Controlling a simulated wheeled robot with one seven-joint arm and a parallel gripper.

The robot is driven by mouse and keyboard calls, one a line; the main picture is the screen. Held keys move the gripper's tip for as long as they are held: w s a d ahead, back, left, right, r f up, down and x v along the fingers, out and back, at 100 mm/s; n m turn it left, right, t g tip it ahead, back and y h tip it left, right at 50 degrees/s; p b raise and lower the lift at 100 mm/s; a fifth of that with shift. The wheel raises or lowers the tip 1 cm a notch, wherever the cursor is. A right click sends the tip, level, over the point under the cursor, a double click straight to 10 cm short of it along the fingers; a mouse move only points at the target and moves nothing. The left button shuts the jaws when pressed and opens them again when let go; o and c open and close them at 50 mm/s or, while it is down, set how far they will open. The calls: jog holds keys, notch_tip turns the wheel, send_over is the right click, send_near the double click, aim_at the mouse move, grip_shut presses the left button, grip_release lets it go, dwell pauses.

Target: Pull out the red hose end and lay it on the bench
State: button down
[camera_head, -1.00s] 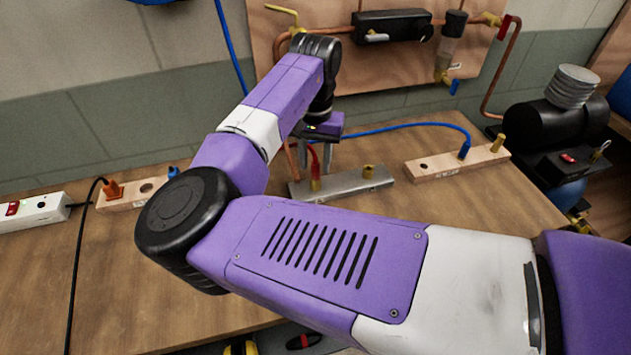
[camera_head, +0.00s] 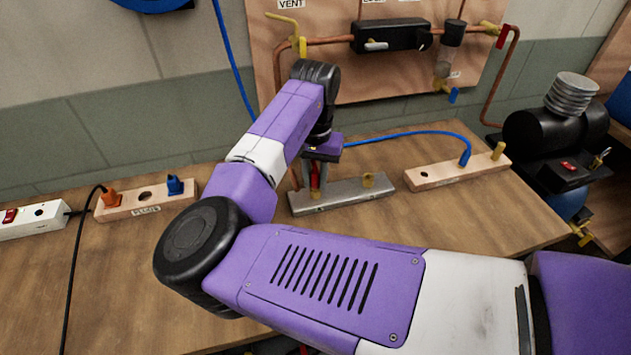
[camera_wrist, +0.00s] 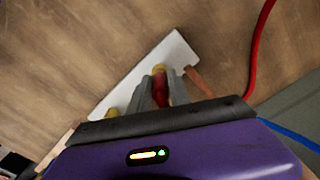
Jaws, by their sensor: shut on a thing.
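My gripper (camera_head: 319,180) is lowered over the left part of a grey metal block (camera_head: 345,193) on the bench (camera_head: 460,240). It is shut on the red hose end (camera_head: 315,172), one finger on each side. In the wrist view the red hose end (camera_wrist: 160,87) stands between the two fingers (camera_wrist: 161,88). Its tip is at a brass fitting (camera_wrist: 158,69) on the block; how deep it sits is hidden. The red hose (camera_wrist: 258,50) curves over the bench at the upper right of the wrist view.
A wooden block (camera_head: 455,170) with a blue hose is to the right. A wooden plug block (camera_head: 140,204) and a power strip (camera_head: 35,220) are on the left. The front right bench is clear.

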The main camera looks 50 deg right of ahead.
aim_at(315, 171)
jog(key=shift+r+p, duration=1.3)
jog(key=shift+r, duration=0.1)
jog(key=shift+r+p, duration=1.4)
jog(key=shift+r, duration=0.05)
